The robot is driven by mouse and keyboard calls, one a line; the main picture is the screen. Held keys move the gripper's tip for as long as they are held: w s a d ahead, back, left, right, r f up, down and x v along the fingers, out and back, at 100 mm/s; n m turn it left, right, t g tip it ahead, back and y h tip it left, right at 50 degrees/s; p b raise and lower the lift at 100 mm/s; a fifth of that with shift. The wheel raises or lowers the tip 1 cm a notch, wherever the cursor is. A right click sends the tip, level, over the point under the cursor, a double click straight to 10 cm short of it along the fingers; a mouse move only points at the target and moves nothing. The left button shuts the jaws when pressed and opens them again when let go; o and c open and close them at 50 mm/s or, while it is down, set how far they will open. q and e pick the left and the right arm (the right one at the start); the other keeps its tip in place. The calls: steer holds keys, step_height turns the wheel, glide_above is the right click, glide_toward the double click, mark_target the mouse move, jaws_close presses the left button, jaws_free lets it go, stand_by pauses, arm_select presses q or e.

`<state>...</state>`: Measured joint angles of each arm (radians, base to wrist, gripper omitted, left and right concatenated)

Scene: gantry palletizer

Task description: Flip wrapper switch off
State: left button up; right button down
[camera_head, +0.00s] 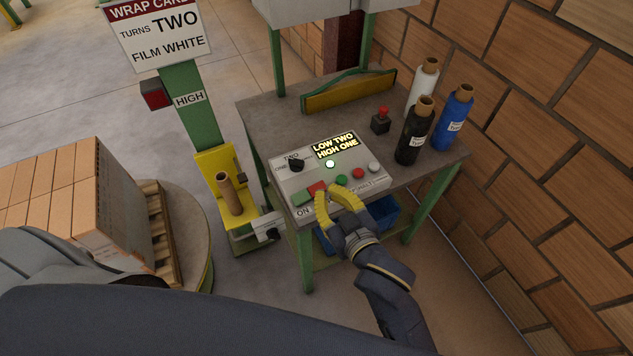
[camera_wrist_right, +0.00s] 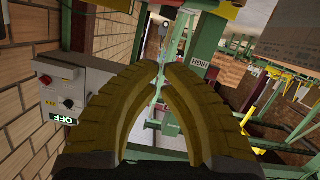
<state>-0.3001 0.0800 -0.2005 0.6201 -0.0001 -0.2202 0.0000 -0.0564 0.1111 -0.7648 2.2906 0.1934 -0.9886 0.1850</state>
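The grey control panel (camera_head: 330,174) lies on the worktable, with a lit display reading LOW TWO, HIGH ONE. At its left front corner is a rocker switch, with a green part (camera_head: 302,198) above an ON label and a red part (camera_head: 317,188) beside it. My right gripper (camera_head: 327,192) is at the panel's front edge, just right of the rocker, its yellow fingers partly covering the panel. Contact cannot be told. In the right wrist view its fingertips (camera_wrist_right: 161,70) nearly meet, with nothing between them. My left gripper is out of view.
The panel also has a black knob (camera_head: 295,164) and several round buttons. White, black and blue film rolls (camera_head: 454,118) stand at the table's right. A red-topped button box (camera_head: 381,121) stands behind. A grey box (camera_wrist_right: 72,95) with an OFF label shows in the wrist view.

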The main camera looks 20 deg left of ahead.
glide_above(317, 183)
steer(key=s, duration=0.2)
steer(key=shift+s+a+f, duration=0.1)
steer(key=shift+s+f, duration=0.1)
steer(key=shift+f, duration=0.8)
steer(key=shift+d+f, duration=0.25)
steer(key=shift+f, duration=0.85)
steer(key=shift+w+d+f, duration=0.1)
steer(key=shift+w+f, duration=0.05)
steer(key=shift+f, duration=0.75)
